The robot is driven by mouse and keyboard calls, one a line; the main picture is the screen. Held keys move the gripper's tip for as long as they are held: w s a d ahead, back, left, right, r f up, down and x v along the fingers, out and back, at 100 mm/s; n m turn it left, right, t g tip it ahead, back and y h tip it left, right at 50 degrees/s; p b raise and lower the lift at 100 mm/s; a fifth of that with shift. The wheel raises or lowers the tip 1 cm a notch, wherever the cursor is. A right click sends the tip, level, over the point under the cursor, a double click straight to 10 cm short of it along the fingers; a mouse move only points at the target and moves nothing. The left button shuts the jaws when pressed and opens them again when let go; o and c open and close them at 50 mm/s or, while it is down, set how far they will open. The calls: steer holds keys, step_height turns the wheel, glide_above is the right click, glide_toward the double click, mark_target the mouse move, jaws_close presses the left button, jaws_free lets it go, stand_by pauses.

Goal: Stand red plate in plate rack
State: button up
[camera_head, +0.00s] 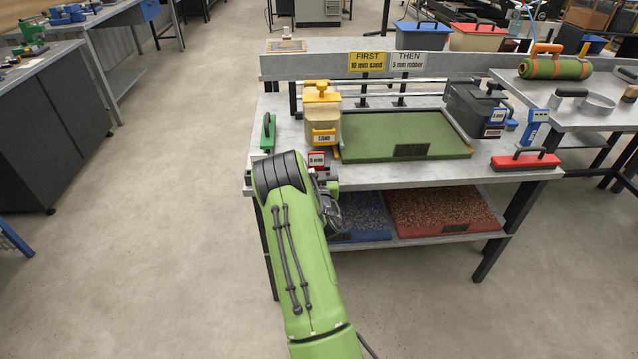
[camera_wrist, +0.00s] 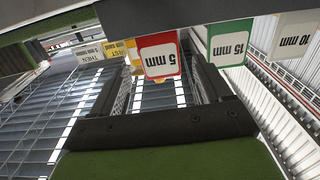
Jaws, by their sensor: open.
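The red plate (camera_head: 525,160), with a black handle on top, rests at the right front of the grey workbench (camera_head: 445,172), apart from my gripper. A green plate (camera_head: 268,132) with a dark handle stands at the bench's left end. A red-edged 5 mm label (camera_head: 316,160) shows beside my arm. The wrist view shows this label (camera_wrist: 158,56), a green 15 mm label (camera_wrist: 230,44) and a white 10 mm label (camera_wrist: 292,42) in a row, upside down. The plate rack itself is not clearly visible.
A yellow sand container (camera_head: 322,120) and a dark container (camera_head: 475,108) flank a green-filled tray (camera_head: 400,136). A blue tool (camera_head: 533,128) stands behind the red plate. A lower shelf holds blue (camera_head: 362,215) and red (camera_head: 440,210) trays. Floor left of the bench is clear.

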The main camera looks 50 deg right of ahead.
steer(key=b+v, duration=0.4)
steer(key=v, duration=0.5)
steer(key=w+a+r+n+g+y, duration=0.15)
steer(key=a+r+y, duration=0.3)
steer(key=a, duration=0.65)
steer(key=w+a+r+n+y, duration=0.25)
steer(key=a+r, duration=0.35)
steer(key=a, duration=0.4)
steer(key=s+a+n+g+y, duration=0.5)
steer(key=s+a+n+y, duration=0.15)
steer(key=s+a, duration=1.2)
step_height(320, 180, up, 18)
steer(key=s+d+p, duration=0.1)
steer(key=p, duration=1.6)
steer(key=shift+m, duration=0.35)
steer(key=shift+d, duration=0.2)
